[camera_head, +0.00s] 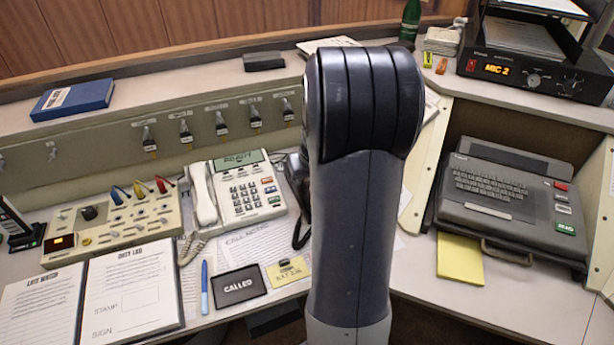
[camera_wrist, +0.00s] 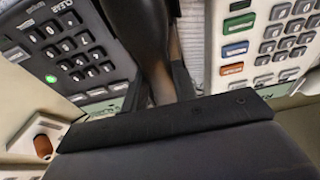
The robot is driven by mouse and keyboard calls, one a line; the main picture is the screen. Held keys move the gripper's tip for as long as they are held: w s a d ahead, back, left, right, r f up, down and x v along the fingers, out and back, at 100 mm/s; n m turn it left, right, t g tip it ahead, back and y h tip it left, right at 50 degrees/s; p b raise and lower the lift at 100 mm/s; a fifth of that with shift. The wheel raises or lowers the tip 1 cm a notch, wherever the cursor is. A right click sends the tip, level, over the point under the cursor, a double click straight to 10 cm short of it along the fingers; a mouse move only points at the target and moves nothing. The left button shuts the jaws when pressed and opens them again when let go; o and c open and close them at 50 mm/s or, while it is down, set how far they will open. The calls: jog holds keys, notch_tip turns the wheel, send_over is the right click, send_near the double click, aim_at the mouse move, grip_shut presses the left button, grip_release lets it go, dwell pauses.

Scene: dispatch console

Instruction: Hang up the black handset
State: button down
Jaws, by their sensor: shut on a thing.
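My gripper (camera_wrist: 158,88) is shut on the black handset (camera_wrist: 145,35), which runs up between its fingers in the wrist view. Only a stretch of the handset shows there; its ends are out of frame or hidden. In the wrist view it passes between a keypad unit with dark keys (camera_wrist: 75,55) on the left and a pale keypad with coloured buttons (camera_wrist: 280,40) on the right. I cannot make out the black handset's cradle.
A white desk phone (camera_head: 246,196) with its white handset (camera_head: 202,194) stands left of my arm. A grey keyboard machine (camera_head: 512,200) stands right. The right front desk is mostly clear.

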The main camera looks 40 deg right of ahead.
jog(key=shift+f+b, duration=0.3)
dwell(0.4)
jog(key=c, duration=1.1)
grip_release()
jog(key=shift+o, duration=0.8)
jog(key=o, duration=0.4)
jog(key=shift+c, duration=0.2)
jog(key=shift+r, duration=0.1)
jog(key=shift+s+a+r+p, duration=0.1)
jog(key=shift+s+r+p, duration=0.05)
jog(key=shift+r+p, duration=0.85)
jog(key=shift+s+d+r+p, duration=0.1)
jog(key=shift+s+r+p, duration=0.1)
jog(key=shift+r+p, duration=0.75)
jog(key=shift+s+a+r+p, duration=0.15)
jog(key=shift+r+p, duration=0.35)
jog(key=shift+r, duration=0.95)
jog(key=shift+f, duration=0.1)
